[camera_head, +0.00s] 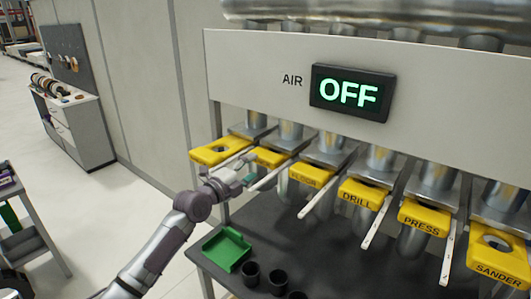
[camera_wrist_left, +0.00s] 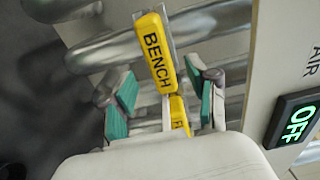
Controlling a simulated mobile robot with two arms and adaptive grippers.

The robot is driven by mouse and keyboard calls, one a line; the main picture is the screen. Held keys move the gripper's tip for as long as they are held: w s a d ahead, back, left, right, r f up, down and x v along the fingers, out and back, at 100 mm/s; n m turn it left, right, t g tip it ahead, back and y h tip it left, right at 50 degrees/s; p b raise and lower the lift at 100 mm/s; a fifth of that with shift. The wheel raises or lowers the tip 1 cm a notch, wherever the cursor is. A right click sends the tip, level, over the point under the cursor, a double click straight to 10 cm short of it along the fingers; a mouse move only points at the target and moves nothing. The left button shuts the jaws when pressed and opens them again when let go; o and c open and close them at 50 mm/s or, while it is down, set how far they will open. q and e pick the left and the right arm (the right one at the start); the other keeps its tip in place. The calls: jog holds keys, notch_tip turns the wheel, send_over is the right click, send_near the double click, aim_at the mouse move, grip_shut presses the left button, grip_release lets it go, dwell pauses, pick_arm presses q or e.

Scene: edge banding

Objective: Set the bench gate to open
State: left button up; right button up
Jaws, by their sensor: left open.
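The bench gate (camera_wrist_left: 155,55) is a yellow plate labelled BENCH in the left wrist view, on a metal pipe. In the head view it seems to be the second yellow plate (camera_head: 268,157) from the left, beside the FLOOR gate (camera_head: 312,175); its label is not readable there. My left gripper (camera_head: 246,172) is open in front of the row's left end. In the left wrist view its teal finger pads (camera_wrist_left: 164,107) are spread, with part of a pale bar and a yellow plate starting with F (camera_wrist_left: 180,115) showing between them. Contact cannot be told. My right gripper is out of view.
Gates DRILL (camera_head: 360,194), PRESS (camera_head: 425,217) and SANDER (camera_head: 497,257) continue right, with pale levers sticking out. A display (camera_head: 351,93) reads AIR OFF. A green tray (camera_head: 226,250) and dark cups (camera_head: 250,274) stand on the dark bench below.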

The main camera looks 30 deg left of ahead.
aim_at(260, 162)
pick_arm(q)
jog(key=w+p, duration=0.1)
jog(key=w, duration=0.5)
jog(key=shift+w+d, duration=0.2)
jog(key=shift+w+f, duration=0.1)
jog(key=shift+w, duration=0.5)
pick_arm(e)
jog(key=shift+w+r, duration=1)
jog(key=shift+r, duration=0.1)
pick_arm(q)
jog(key=shift+c, duration=0.3)
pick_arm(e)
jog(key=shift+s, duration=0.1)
pick_arm(q)
grip_shut()
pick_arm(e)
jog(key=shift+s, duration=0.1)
